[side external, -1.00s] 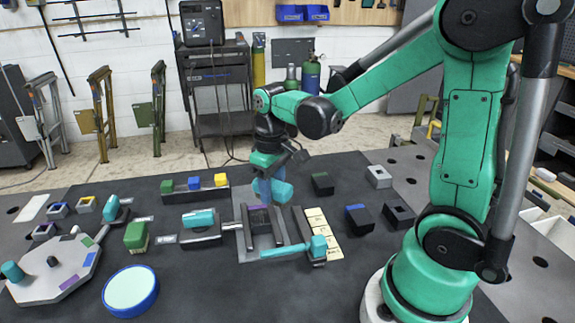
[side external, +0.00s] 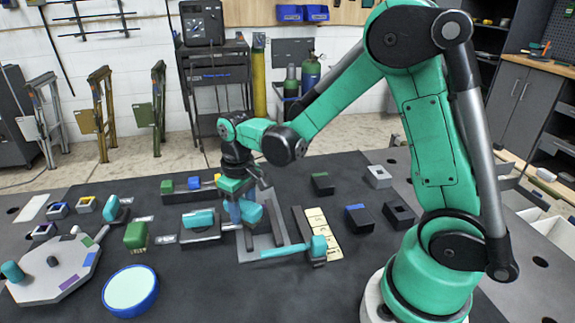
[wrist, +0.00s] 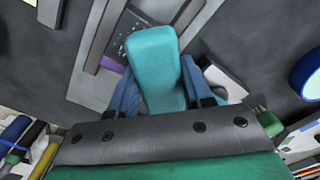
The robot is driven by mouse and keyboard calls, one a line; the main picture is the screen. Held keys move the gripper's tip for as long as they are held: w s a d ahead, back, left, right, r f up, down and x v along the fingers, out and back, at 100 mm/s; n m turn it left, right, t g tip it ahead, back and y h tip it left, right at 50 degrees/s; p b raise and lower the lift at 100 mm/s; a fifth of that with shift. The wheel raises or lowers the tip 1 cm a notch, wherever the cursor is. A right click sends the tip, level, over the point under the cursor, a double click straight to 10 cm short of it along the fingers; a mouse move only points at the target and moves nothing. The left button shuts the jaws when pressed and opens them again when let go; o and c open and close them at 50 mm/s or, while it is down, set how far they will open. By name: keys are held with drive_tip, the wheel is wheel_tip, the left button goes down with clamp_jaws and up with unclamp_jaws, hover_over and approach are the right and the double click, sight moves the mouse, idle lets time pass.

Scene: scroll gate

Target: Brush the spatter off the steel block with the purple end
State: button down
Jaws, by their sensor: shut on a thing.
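My gripper (side external: 240,213) is shut on a teal block-like handle (side external: 250,211). The handle also shows between the blue fingers in the wrist view (wrist: 155,62); its lower end is hidden. It is above the left part of a grey fixture plate (side external: 262,243) with dark rails. In the wrist view, a dark grey block with small specks (wrist: 131,35) lies between the rails, with a purple end (wrist: 113,64) beside the held handle. A green brush (side external: 135,236) with pale bristles stands to the left.
A teal-topped tool (side external: 199,219) lies just left of the fixture, and a teal-handled lever (side external: 318,246) is at its right. A blue-rimmed dish (side external: 131,291) and an octagonal board (side external: 50,272) are at front left. Small coloured blocks stand behind. The front middle table is clear.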

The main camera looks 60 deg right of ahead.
drive_tip(key=shift+s+d+f, duration=0.1)
drive_tip(key=shift+s+d, duration=1.85)
drive_tip(key=shift+d, duration=0.05)
drive_tip(key=shift+s+a, duration=0.1)
drive_tip(key=shift+s, duration=0.05)
drive_tip(key=shift+w+a, duration=1.9)
drive_tip(key=shift+w, duration=0.05)
drive_tip(key=shift+s+d+f, duration=0.1)
drive_tip(key=shift+s+d, duration=1.9)
drive_tip(key=shift+d, duration=0.05)
wheel_tip(320, 180, up, 9)
drive_tip(key=shift+f, duration=0.2)
drive_tip(key=shift+a, duration=0.15)
